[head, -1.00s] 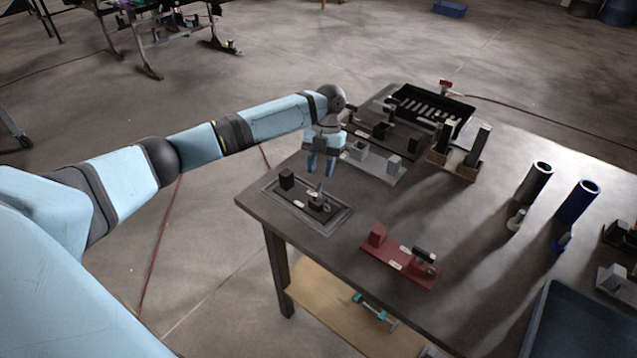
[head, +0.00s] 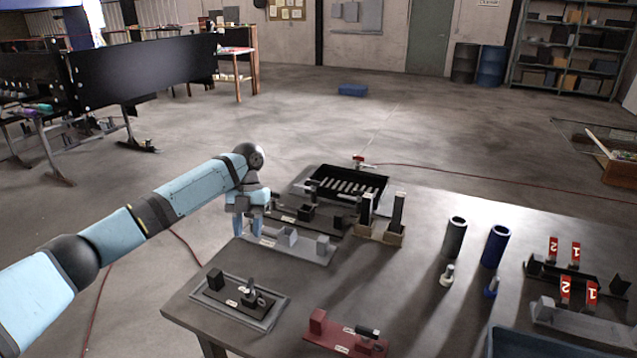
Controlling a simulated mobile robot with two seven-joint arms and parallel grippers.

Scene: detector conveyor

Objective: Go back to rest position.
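My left arm (head: 170,205) reaches in from the left, light blue with dark joints. My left gripper (head: 247,228) hangs fingers down by the table's left edge. Its two fingers are apart with nothing seen between them. It shows just left of the grey fixture (head: 305,250); whether it touches anything is unclear, but it appears above the table. My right gripper is not in view.
The table (head: 400,280) carries a black fixture in a grey tray (head: 275,315), a red fixture (head: 345,343), a black slotted bin (head: 375,183), a dark cylinder (head: 454,240), a blue cylinder (head: 494,247) and fixtures with numbered red tags (head: 565,292). Open floor lies left.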

